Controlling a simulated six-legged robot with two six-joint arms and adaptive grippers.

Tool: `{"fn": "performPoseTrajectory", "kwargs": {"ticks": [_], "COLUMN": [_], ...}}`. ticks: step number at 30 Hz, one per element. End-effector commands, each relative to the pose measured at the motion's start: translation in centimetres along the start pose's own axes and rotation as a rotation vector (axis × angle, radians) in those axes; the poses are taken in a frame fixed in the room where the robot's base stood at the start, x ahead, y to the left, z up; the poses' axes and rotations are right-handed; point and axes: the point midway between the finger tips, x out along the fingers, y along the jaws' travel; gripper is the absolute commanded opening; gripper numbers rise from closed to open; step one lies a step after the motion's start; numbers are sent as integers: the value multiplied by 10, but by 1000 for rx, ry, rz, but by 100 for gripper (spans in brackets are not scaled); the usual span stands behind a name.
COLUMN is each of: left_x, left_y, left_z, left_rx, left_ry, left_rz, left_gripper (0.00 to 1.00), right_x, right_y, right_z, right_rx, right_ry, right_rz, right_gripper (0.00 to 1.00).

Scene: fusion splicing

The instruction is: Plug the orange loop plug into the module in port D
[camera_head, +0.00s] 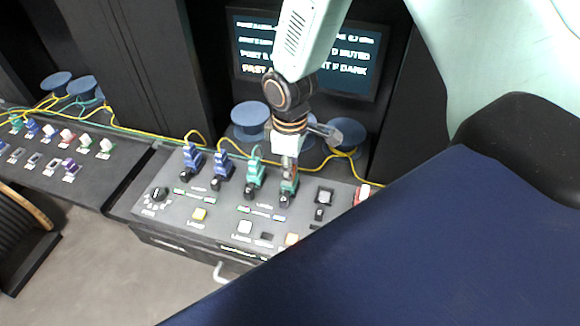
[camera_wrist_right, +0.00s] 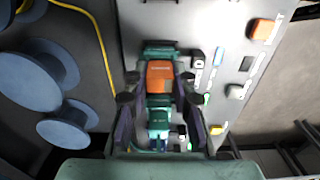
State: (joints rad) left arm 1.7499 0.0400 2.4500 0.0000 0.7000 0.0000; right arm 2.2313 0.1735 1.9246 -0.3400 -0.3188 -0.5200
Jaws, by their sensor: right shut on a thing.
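My right gripper (camera_head: 289,166) is low over the sloping panel and is shut on the orange loop plug (camera_wrist_right: 160,75). In the right wrist view the plug lies between the two fingertips, over a green module (camera_wrist_right: 158,48). This module also shows in the head view (camera_head: 288,186), directly below the gripper, the rightmost of the green and blue modules. The plug appears lined up with the module, but I cannot tell how deep it sits. A second green module (camera_head: 255,178) stands just left of it. My left gripper is not in view.
Two blue modules (camera_head: 222,172) stand further left on the panel. Yellow cable (camera_head: 343,155) and blue spools (camera_head: 250,115) lie behind. A screen (camera_head: 350,55) stands at the back.

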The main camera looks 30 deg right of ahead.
Motion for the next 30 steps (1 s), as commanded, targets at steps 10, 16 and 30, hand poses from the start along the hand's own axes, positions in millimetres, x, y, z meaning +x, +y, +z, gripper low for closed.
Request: {"fn": "performPoseTrajectory", "kwargs": {"ticks": [10,16,30], "left_x": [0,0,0], "left_y": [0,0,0], "left_z": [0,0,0], "left_rx": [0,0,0], "left_ry": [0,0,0], "left_rz": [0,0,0], "left_gripper": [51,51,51], "right_x": [0,0,-57], "right_y": [0,0,0], "right_z": [0,0,0], "right_rx": [0,0,1], "right_ry": [0,0,5], "right_rz": [0,0,3], "right_gripper": [51,51,51]}}
